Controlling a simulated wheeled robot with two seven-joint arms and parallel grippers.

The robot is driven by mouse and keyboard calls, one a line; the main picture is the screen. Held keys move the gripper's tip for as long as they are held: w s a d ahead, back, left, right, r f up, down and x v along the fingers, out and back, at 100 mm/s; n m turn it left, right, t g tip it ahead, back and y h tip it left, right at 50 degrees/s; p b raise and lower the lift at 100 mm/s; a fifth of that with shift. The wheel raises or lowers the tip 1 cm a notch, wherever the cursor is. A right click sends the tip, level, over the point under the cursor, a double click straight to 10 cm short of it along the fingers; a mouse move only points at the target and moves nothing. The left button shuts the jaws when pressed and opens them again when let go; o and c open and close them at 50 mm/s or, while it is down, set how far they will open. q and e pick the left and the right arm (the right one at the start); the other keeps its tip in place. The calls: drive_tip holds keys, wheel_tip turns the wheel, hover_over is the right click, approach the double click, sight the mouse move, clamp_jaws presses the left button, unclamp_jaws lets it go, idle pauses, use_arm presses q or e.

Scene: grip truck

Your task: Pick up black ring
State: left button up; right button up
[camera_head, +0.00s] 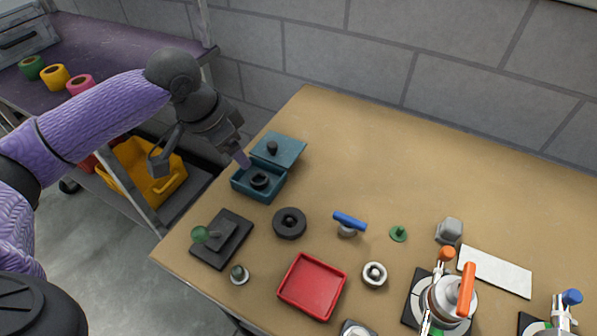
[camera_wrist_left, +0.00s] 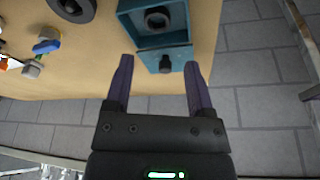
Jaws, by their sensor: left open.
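A small black ring (camera_head: 259,180) lies inside an open teal box (camera_head: 268,193) near the table's left edge. It also shows inside the box in the left wrist view (camera_wrist_left: 157,18). A larger black disc with a round centre (camera_head: 289,222) lies on the table in front of the box; the left wrist view cuts it off at its top edge (camera_wrist_left: 72,6). My left gripper (camera_head: 243,160) is open and empty, above the box's back left side. In the left wrist view, the gripper's fingers (camera_wrist_left: 158,58) stand either side of the teal lid's dark knob, with the ring beyond their tips.
A black block with a green ball (camera_head: 222,239), a red tray (camera_head: 312,287) and a blue-handled part (camera_head: 349,222) are nearby. The table's back right is clear. A purple-topped cart (camera_head: 120,45) stands left.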

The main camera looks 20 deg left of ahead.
sight(261, 182)
use_arm(q)
drive_tip(key=b+x, duration=0.2)
drive_tip(key=x, duration=0.1)
drive_tip(key=b+x, duration=0.2)
drive_tip(key=x, duration=0.1)
drive_tip(key=b+x, duration=0.2)
drive_tip(key=x, duration=0.2)
drive_tip(key=shift+d, duration=0.3)
drive_tip(key=shift+r, duration=0.25)
drive_tip(key=c, duration=0.9)
clamp_jaws()
use_arm(e)
wheel_tip(261, 182, down, 6)
drive_tip(key=s, duration=0.2)
drive_tip(key=shift+g, duration=0.4)
